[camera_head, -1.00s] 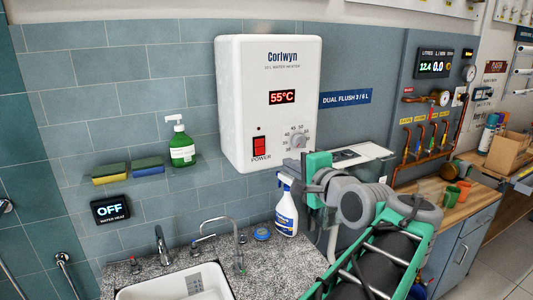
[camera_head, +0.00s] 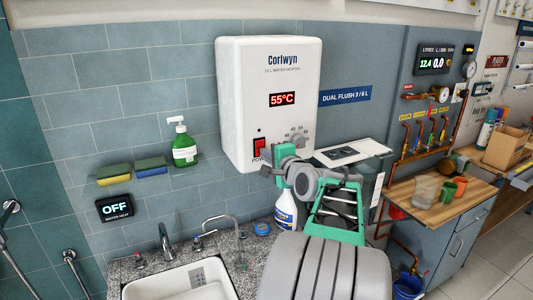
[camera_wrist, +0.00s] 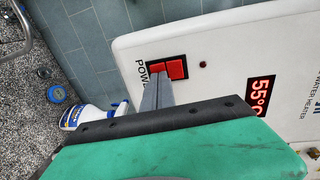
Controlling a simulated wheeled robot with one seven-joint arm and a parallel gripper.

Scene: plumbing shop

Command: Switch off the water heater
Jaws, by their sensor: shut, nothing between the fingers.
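The white water heater (camera_head: 240,80) hangs on the tiled wall and its red display reads 55°C. Its red POWER rocker switch (camera_head: 259,147) is low on the front face, partly covered by my gripper in the head view. In the wrist view the switch (camera_wrist: 177,70) shows two red halves in a black frame, beside a small dark red lamp (camera_wrist: 203,65). My gripper (camera_wrist: 160,78) is shut and empty, its fingertips overlapping the switch's edge in that view. I cannot tell whether they touch it. The temperature knob is mostly hidden behind my arm.
A spray bottle (camera_head: 286,211) stands on the counter below the heater. A soap bottle (camera_head: 184,143) and sponges (camera_head: 151,167) are on the wall at left. A black panel (camera_head: 114,208) reads OFF. A sink (camera_head: 145,285) and faucet (camera_head: 237,235) lie below.

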